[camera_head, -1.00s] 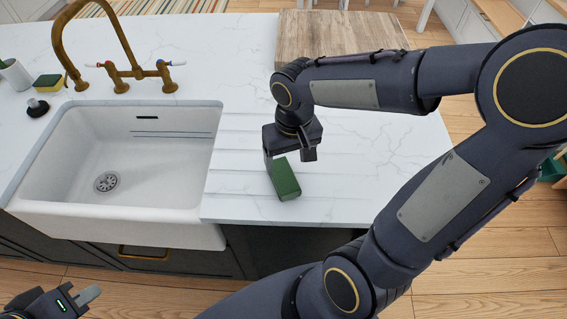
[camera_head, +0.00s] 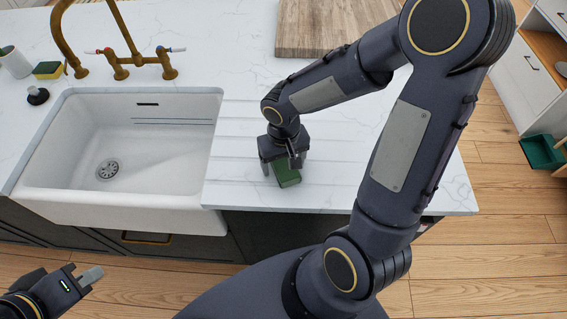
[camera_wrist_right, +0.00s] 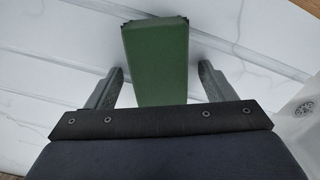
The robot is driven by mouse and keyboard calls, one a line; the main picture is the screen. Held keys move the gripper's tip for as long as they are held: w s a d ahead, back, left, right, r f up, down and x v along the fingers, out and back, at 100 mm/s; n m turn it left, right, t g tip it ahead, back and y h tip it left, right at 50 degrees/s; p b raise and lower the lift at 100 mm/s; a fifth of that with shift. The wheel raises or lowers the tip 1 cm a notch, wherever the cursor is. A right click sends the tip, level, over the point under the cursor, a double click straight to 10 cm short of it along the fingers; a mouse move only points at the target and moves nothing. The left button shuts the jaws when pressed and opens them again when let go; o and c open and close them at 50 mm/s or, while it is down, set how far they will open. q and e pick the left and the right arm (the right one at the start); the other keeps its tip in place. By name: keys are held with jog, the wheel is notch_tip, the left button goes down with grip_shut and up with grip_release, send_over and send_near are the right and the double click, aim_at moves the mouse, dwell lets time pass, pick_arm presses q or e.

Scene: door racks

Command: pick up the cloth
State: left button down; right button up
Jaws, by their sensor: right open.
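The cloth appears as a green, block-shaped piece (camera_head: 287,177) on the white counter, right of the sink; it also shows in the right wrist view (camera_wrist_right: 156,55). My right gripper (camera_head: 284,165) is over it, pointing down and hiding part of it. In the right wrist view my right gripper (camera_wrist_right: 161,72) is open, one finger on each side of the green piece, with a gap on both sides. My left gripper (camera_head: 90,277) is low at the left, in front of the counter and away from the cloth; its jaw opening is unclear.
The white sink (camera_head: 60,170) with a brass tap (camera_head: 117,67) is to the left. A wooden board (camera_head: 330,25) lies at the counter's back. A yellow-green sponge (camera_head: 48,70) and a black stopper (camera_head: 37,95) are far left. The counter around the cloth is clear.

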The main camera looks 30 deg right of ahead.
jog(key=c, duration=1.1)
jog(key=shift+c, duration=0.3)
jog(key=shift+r, duration=0.1)
jog(key=shift+r, duration=0.6)
jog(key=s+r, duration=0.1)
jog(key=r, duration=0.1)
jog(key=s+a+r, duration=0.1)
jog(key=r, duration=0.1)
jog(key=s+a+r, duration=0.1)
jog(key=r, duration=0.1)
jog(key=shift+s+a+r+b, duration=0.15)
jog(key=shift+s+r+b, duration=0.15)
jog(key=shift+r, duration=0.1)
jog(key=s+a+r+b, duration=0.1)
jog(key=s+a+r, duration=0.3)
jog(key=s, duration=0.4)
jog(key=shift+s+a+r, duration=0.2)
jog(key=shift+a+r, duration=0.2)
jog(key=shift+a, duration=0.1)
